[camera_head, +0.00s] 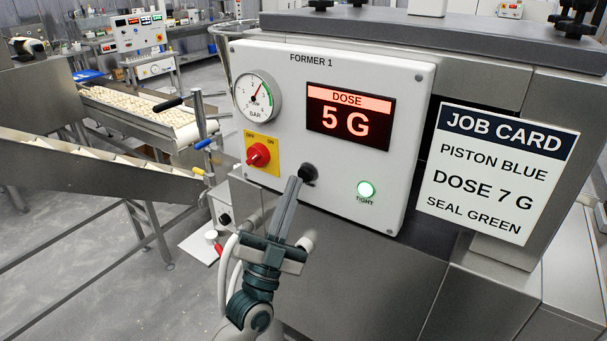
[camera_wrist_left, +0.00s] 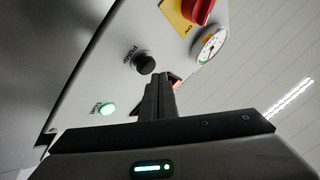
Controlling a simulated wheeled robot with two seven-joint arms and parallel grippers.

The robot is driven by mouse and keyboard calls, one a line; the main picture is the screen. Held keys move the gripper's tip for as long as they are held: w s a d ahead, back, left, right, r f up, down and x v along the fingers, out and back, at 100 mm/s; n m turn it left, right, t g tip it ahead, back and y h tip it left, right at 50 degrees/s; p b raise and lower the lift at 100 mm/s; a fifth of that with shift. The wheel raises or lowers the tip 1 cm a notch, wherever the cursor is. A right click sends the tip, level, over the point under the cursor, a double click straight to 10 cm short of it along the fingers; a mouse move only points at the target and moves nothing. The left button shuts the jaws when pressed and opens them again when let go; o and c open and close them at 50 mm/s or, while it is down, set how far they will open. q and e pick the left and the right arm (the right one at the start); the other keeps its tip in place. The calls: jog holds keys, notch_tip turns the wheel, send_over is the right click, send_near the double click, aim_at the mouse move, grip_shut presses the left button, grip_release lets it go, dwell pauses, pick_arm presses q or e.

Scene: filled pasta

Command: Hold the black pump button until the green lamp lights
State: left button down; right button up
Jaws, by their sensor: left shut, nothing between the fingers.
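The black pump button (camera_head: 309,173) is on the white front panel (camera_head: 290,110) of FORMER 1. It also shows in the left wrist view (camera_wrist_left: 144,64), beside the PUMP label. The green lamp (camera_head: 366,189), marked TIGHT, glows at the lower right of the panel; it is also lit in the left wrist view (camera_wrist_left: 107,109). My left gripper (camera_head: 295,184) is shut and empty, its fingertips close by the button, which stays visible just past them in both views. I cannot tell for sure whether they touch. My right gripper is out of view.
A pressure gauge (camera_head: 257,98) and a red rotary switch (camera_head: 258,155) on a yellow plate are left of the button. The display (camera_head: 350,117) reads DOSE 5 G. The job card (camera_head: 497,165) says 7 G. A conveyor (camera_head: 140,110) with pasta stands left.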

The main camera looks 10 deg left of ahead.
pick_arm(q)
jog(key=shift+s, duration=0.1)
dwell(0.3)
jog(key=shift+s+a+p, duration=0.25)
jog(key=shift+s+a, duration=0.05)
jog(key=shift+s, duration=0.5)
jog(key=shift+s+a+p, duration=0.25)
jog(key=shift+s+a, duration=0.05)
jog(key=shift+s, duration=0.45)
jog(key=shift+s+a+p, duration=0.25)
jog(key=shift+s+a, duration=0.05)
jog(key=shift+s, duration=0.5)
